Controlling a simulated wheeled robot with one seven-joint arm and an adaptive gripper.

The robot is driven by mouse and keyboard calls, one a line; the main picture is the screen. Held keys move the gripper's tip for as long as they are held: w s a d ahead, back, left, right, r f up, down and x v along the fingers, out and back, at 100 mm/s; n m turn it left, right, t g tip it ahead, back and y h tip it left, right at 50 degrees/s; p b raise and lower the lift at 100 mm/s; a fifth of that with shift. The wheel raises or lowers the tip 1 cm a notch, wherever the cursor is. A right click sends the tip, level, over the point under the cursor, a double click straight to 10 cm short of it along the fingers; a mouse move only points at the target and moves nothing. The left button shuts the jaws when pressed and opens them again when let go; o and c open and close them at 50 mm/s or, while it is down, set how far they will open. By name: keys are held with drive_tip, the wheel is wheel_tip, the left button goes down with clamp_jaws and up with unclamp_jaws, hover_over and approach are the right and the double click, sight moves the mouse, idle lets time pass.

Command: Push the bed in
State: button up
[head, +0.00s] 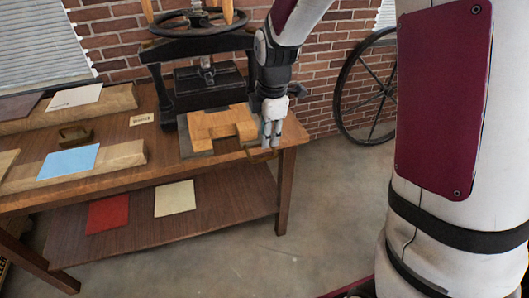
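The black press (203,75) stands at the back of the wooden table, with a dark handwheel (190,22) on top. Its bed (190,140) sticks out of the front of the press toward me, bearing light wooden blocks (218,124). A small brass-coloured handle (262,155) shows at the bed's front right corner, partly hidden by my fingers. My gripper (271,138) points down at this corner, with its fingers close together just above or at the handle. I cannot tell whether the fingers touch it or hold anything.
The table (125,122) also bears long wooden blocks with a white sheet (75,97) and a blue sheet (68,162), and a small dark tool (75,136). A lower shelf (150,228) holds red and cream sheets. A spoked wheel (367,88) leans against the brick wall.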

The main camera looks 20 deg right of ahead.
sight(265, 158)
drive_tip(key=f, duration=0.3)
drive_tip(key=w+f, duration=0.1)
drive_tip(key=f, duration=0.5)
drive_tip(key=shift+w+b, duration=0.3)
drive_tip(key=shift+b, duration=0.05)
clamp_jaws()
